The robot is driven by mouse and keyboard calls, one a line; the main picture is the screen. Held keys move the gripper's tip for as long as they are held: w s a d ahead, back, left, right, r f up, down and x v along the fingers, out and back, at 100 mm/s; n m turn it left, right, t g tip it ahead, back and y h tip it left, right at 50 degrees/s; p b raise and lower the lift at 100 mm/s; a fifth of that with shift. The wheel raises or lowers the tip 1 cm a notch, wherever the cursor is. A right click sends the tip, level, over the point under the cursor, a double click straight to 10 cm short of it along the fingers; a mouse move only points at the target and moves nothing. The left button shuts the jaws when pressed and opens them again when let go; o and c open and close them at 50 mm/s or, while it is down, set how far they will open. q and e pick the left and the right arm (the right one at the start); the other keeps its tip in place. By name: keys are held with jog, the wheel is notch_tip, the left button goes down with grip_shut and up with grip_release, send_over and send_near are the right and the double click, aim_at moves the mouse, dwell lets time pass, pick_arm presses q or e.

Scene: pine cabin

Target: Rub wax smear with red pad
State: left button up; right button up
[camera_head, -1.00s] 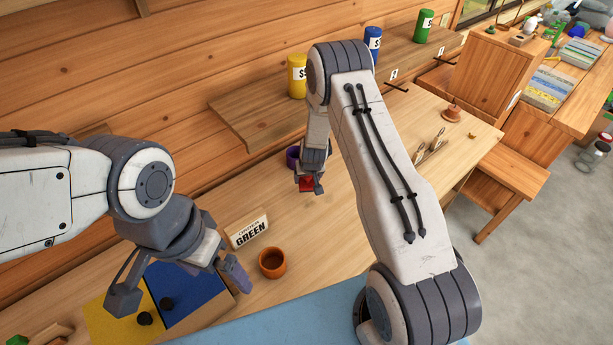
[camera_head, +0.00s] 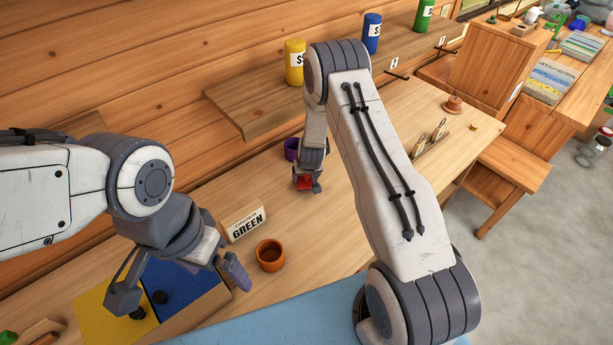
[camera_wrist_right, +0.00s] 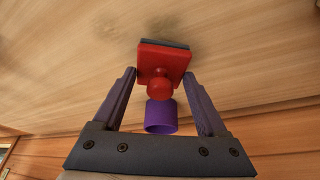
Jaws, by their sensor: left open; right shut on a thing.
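My right gripper (camera_head: 306,186) is shut on the red pad (camera_head: 303,182), over the table behind the orange cup. In the right wrist view the red pad (camera_wrist_right: 164,60) has a square red body, a dark underside and a round red knob between the fingers of the right gripper (camera_wrist_right: 159,82). The pad is at or just above the wood; I cannot tell whether it touches. A faint darker patch (camera_wrist_right: 95,22) shows on the wood in the wrist view; I cannot tell whether it is the wax smear. My left gripper (camera_head: 180,287) is open and empty over the yellow and blue panels.
A purple cup (camera_head: 291,149) stands close to the right gripper, under the wall shelf (camera_head: 250,110). An orange cup (camera_head: 270,256) and a sign reading GREEN (camera_head: 246,223) stand between the arms. Yellow (camera_head: 294,64) and blue (camera_head: 372,34) cans stand on shelves.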

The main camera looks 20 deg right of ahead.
aim_at(310, 184)
jog(key=shift+f+b, duration=0.85)
jog(key=shift+f, duration=0.2)
jog(key=s+b, duration=0.2)
jog(key=b, duration=0.1)
jog(key=shift+d+f, duration=0.1)
jog(key=shift+d, duration=0.3)
jog(key=shift+s+d+r+b, duration=0.15)
jog(key=shift+s+b, duration=0.2)
jog(key=shift+s, duration=0.1)
jog(key=shift+s+d+r+b, duration=0.1)
jog(key=shift+s+d+b, duration=0.05)
jog(key=shift+s+b, duration=0.2)
jog(key=shift+s+d+f+b, duration=0.1)
jog(key=shift+s+d+b, duration=0.15)
jog(key=shift+s, duration=0.2)
jog(key=shift+s+d+f+b, duration=0.1)
jog(key=shift+s+b, duration=0.2)
jog(key=shift+s, duration=0.15)
jog(key=shift+s+d+r, duration=0.1)
jog(key=shift+s+d, duration=0.1)
jog(key=shift+s, duration=0.35)
jog(key=shift+s+d, duration=0.15)
jog(key=shift+s, duration=0.35)
